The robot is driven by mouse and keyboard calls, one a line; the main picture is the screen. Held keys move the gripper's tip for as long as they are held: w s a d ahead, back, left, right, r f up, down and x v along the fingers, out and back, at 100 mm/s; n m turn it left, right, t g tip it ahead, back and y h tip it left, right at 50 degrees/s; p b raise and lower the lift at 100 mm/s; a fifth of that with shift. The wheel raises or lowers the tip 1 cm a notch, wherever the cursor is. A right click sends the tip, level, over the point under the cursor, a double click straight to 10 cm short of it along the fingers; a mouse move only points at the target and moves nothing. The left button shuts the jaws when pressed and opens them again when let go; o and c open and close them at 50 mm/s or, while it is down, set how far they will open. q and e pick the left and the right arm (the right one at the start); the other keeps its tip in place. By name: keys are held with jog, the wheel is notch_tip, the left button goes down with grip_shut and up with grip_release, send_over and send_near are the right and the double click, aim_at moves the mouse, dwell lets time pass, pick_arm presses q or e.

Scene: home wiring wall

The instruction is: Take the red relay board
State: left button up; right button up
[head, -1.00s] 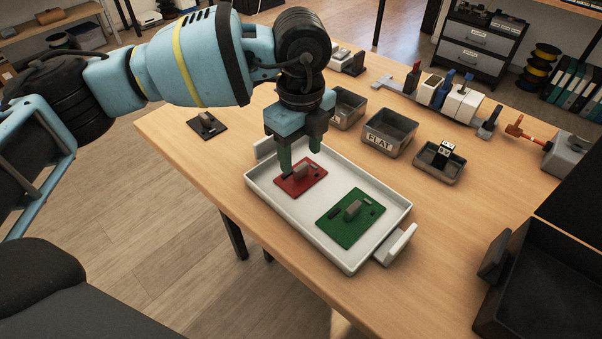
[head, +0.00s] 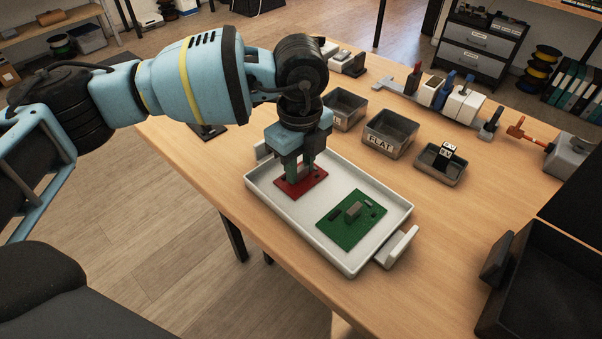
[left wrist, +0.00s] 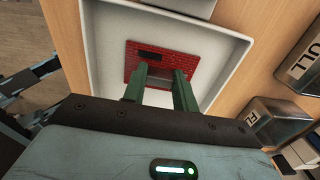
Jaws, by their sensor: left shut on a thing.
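The red relay board (head: 312,184) lies flat in the left part of the white tray (head: 269,205). It also shows in the left wrist view (left wrist: 163,58), with a dark part on its top. My left gripper (head: 299,172) points straight down over the board, its fingers reaching it. It is shut on the raised part of the red relay board, which the fingers mostly hide. In the left wrist view my two green fingers (left wrist: 160,85) stand over the near edge of the board. My right gripper is not in view.
A green board (head: 352,218) lies in the same tray, to the right. Grey bins, one labelled FLAT (head: 390,134), stand behind the tray. A small bin with white-and-black blocks (head: 440,162) is farther right. A black open box (head: 545,285) is at the right.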

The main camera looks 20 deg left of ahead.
pick_arm(q)
jog(key=shift+r, duration=0.5)
jog(key=r, duration=0.2)
jog(key=shift+s+r, duration=0.35)
jog(key=s+a+r+p, duration=0.1)
jog(key=s+a, duration=0.2)
jog(key=s, duration=1.2)
jog(key=shift+a+r, duration=0.15)
jog(key=shift+a, duration=0.05)
